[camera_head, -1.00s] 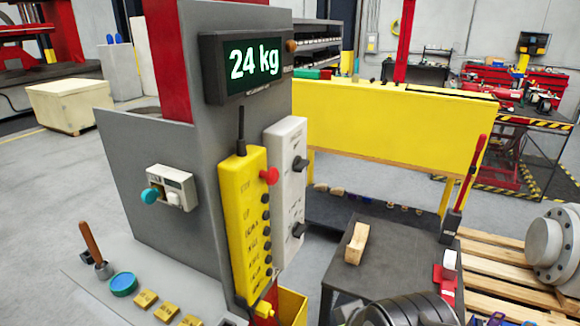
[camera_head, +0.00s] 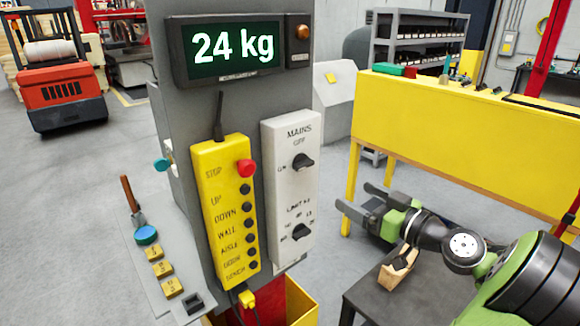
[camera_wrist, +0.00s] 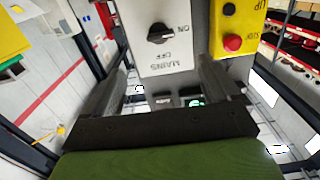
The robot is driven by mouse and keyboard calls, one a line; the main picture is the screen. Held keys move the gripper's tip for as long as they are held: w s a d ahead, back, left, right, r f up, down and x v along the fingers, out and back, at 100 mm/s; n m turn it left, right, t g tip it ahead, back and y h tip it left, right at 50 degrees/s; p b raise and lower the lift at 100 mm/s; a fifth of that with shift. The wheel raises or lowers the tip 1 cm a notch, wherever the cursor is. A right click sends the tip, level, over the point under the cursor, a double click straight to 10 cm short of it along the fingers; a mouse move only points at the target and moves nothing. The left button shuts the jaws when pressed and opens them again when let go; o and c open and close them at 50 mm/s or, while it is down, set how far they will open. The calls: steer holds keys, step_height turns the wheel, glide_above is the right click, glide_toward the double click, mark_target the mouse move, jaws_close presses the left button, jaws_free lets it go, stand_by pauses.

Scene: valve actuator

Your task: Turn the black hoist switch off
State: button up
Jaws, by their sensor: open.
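The black hoist switch (camera_head: 303,161) is the upper knob on the white box marked MAINS (camera_head: 290,205). OFF is printed above it and ON to its left. The knob lies roughly sideways, along the ON mark. It also shows upside down in the wrist view (camera_wrist: 161,33), just beyond the fingertips. My gripper (camera_head: 357,197) is open and empty, to the right of the white box and apart from it. In the wrist view my gripper's fingers (camera_wrist: 163,75) are spread below the knob, not touching it.
A second black knob, marked LIMIT KG (camera_head: 301,231), sits lower on the white box. A yellow button pendant (camera_head: 225,220) with a red stop button (camera_head: 245,168) hangs just left. The display (camera_head: 235,48) above reads 24 kg. A yellow bench (camera_head: 450,125) stands behind my gripper.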

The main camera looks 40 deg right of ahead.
glide_toward(307, 166)
steer(key=w+p, duration=0.1)
steer(key=w, duration=0.2)
steer(key=w+p, duration=0.1)
steer(key=w, duration=0.4)
steer(key=shift+w+a+f+p, duration=0.15)
steer(key=shift+w+a+p, duration=0.15)
steer(key=shift+w+p, duration=0.1)
steer(key=shift+s, duration=0.1)
steer(key=shift+c, duration=0.3)
steer(key=c, duration=1)
